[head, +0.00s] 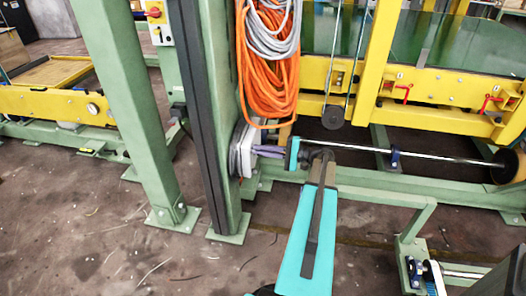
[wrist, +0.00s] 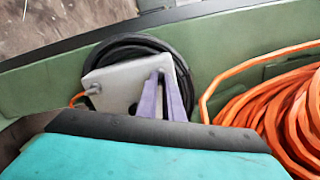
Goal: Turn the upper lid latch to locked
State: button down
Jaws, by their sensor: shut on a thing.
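A light grey box (wrist: 125,88) is fixed to the green post in the wrist view. It also shows in the head view (head: 241,152), side-on on the post's right face. My gripper (wrist: 161,78) has two purple fingers that reach to the box's lid near one edge. In the head view my gripper (head: 257,150) meets the box from the right. The fingers are shut on a small part at the lid, which appears to be the upper lid latch. The latch is hidden by the fingertips, so its angle cannot be told.
A coil of black cable (wrist: 120,48) lies behind the box. Orange cable (head: 262,75) hangs on the post just above my gripper. A green post (head: 122,100) stands to the left. A green low frame (head: 375,195) and a steel rod (head: 440,160) lie to the right.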

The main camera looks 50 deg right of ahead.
jog(key=shift+d+r+n+b, duration=0.1)
jog(key=shift+n+b, duration=0.4)
jog(key=shift+n, duration=0.6)
jog(key=shift+d+r+n+b, duration=0.1)
jog(key=shift+n+b, duration=0.35)
jog(key=shift+n, duration=0.65)
jog(key=c, duration=1.9)
grip_release()
jog(key=shift+f, duration=0.1)
jog(key=shift+a, duration=0.1)
